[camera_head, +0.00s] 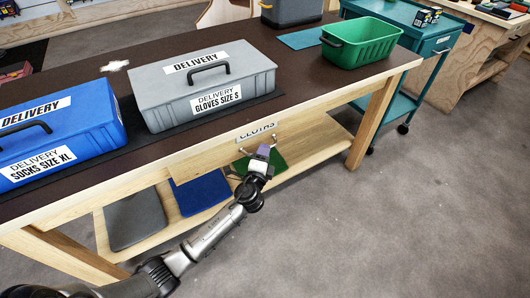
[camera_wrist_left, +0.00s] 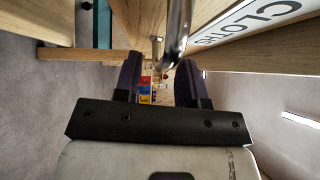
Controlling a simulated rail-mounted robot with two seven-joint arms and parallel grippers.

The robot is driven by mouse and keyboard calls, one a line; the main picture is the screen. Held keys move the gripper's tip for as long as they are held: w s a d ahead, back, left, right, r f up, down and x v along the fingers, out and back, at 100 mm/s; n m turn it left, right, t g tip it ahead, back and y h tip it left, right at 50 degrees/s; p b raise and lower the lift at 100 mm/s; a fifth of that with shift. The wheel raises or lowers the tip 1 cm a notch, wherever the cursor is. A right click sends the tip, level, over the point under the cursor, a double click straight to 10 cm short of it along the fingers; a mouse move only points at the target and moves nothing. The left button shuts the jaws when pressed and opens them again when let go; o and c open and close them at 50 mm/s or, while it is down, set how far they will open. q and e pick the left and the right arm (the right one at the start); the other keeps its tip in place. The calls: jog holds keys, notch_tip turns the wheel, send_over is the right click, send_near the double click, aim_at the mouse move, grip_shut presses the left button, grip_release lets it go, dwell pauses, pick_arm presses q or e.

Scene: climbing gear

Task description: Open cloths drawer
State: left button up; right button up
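The cloths drawer (camera_head: 285,130) is set under the wooden table's top edge and carries a white CLOTHS label (camera_head: 257,131). The label also shows at the top right of the left wrist view (camera_wrist_left: 250,20). The drawer looks shut. Its metal handle (camera_wrist_left: 178,28) reaches down between my fingers in the left wrist view. My left gripper (camera_head: 263,152) is at the handle in front of the drawer and partly hides it. In the left wrist view its fingers (camera_wrist_left: 158,82) are apart, with the handle bar between or just beyond them; contact is not visible. My right gripper is not in view.
On the table (camera_head: 300,73) stand a blue socks box (camera_head: 75,135), a grey gloves box (camera_head: 180,85) and a green bin (camera_head: 362,45). A teal cart (camera_head: 420,80) stands at right. The floor in front is clear.

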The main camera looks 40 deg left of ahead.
pick_arm(q)
jog(key=shift+x, duration=0.9)
grip_shut()
